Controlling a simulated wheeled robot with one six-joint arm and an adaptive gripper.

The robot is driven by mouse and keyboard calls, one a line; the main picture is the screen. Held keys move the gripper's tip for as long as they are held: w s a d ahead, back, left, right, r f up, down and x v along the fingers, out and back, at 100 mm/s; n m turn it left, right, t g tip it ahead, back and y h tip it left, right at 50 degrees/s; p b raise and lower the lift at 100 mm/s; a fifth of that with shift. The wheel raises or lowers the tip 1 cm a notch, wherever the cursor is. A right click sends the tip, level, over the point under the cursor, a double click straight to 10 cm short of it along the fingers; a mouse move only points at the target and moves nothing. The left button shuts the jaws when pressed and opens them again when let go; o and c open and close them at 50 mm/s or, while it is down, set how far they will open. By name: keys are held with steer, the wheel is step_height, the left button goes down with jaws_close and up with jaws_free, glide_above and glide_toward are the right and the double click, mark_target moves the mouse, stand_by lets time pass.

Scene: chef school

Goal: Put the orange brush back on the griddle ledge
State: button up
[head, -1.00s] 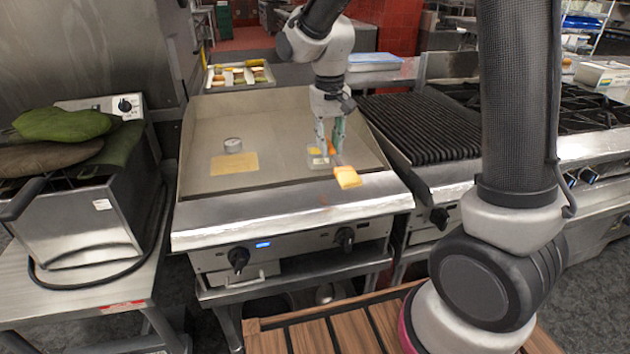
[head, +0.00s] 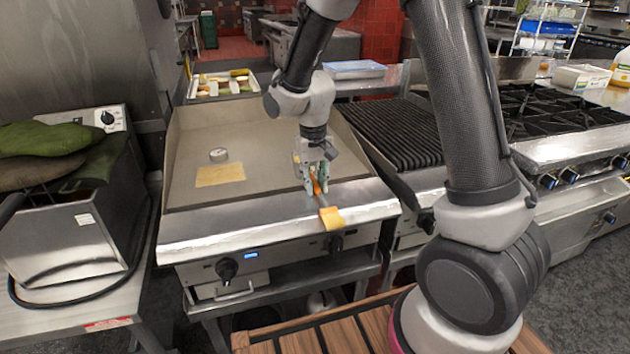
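The orange brush (head: 332,217) has an orange handle and a pale yellow-orange head. My gripper (head: 316,188) is shut around its handle, which shows as a bit of orange between the fingers. The brush head points down toward the front and shows in front of the ledge's front edge. The griddle ledge (head: 240,222) is the bare steel strip along the front of the griddle (head: 255,140). My gripper is over the right part of this ledge. Whether the brush touches the ledge is hard to tell.
A yellow sheet (head: 220,174) and a small round metal piece (head: 218,154) lie on the griddle's left half. A food tray (head: 222,84) stands behind it. A ribbed grill (head: 395,130) adjoins on the right, a fryer (head: 75,215) on the left. The ledge's left part is clear.

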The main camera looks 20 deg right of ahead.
steer(key=o, duration=0.3)
steer(key=shift+r, duration=0.15)
step_height(320, 180, up, 12)
steer(key=s+d+r+t, duration=0.2)
steer(key=s+d+r, duration=0.6)
steer(key=s+d, duration=0.3)
steer(key=s+d+t, duration=0.1)
steer(key=s+d, duration=0.3)
steer(key=s, duration=0.9)
steer(key=shift+r+t, duration=0.35)
steer(key=shift+t, duration=0.05)
